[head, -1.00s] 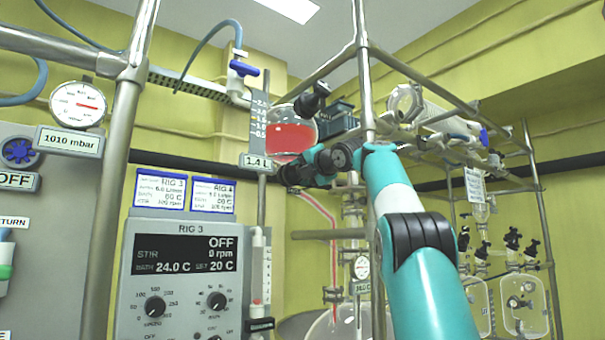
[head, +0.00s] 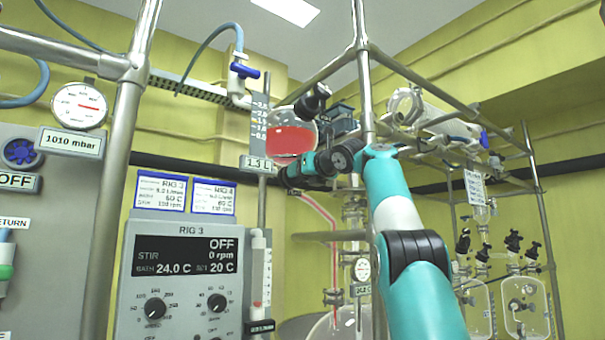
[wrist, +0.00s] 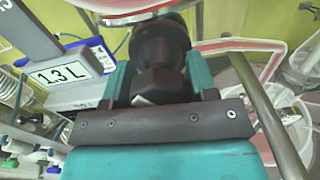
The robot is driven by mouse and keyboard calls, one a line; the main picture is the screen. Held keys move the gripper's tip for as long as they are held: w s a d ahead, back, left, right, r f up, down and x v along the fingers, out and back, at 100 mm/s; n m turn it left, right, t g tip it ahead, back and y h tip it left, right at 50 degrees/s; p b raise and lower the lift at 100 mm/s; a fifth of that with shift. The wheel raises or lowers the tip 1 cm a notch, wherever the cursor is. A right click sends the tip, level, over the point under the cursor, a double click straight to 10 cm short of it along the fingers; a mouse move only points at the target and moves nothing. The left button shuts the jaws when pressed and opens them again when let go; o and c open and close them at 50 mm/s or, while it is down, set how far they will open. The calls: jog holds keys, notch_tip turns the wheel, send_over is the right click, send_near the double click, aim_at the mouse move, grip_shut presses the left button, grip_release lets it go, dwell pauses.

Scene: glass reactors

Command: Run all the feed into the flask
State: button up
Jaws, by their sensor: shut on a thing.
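The round glass feed vessel (head: 289,140) holds red liquid below its middle. The label beside it (head: 258,163) reads 1.3 L; it also shows in the wrist view (wrist: 70,75). My gripper (head: 290,176) is just under the vessel. In the wrist view its teal jaws (wrist: 157,82) are shut on a dark valve handle (wrist: 155,88). A thin tube (head: 322,212) with red liquid runs from below the vessel down to the large glass flask (head: 335,325), mostly out of view at the bottom. The valve's inside is hidden.
The RIG 3 control box (head: 180,270) shows OFF and 0 rpm. A pressure gauge (head: 79,105) stands at the left by the 1010 mbar label. Metal frame poles (head: 125,150) stand close around my arm. A glass condenser (head: 430,115) and glassware are at the right.

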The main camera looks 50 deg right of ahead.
jog(key=shift+n, duration=1.6)
jog(key=o, duration=0.9)
jog(key=b+v, duration=0.4)
jog(key=v, duration=1.3)
jog(key=shift+s+b, duration=0.2)
jog(key=shift+b, duration=0.1)
jog(key=shift+f, duration=0.1)
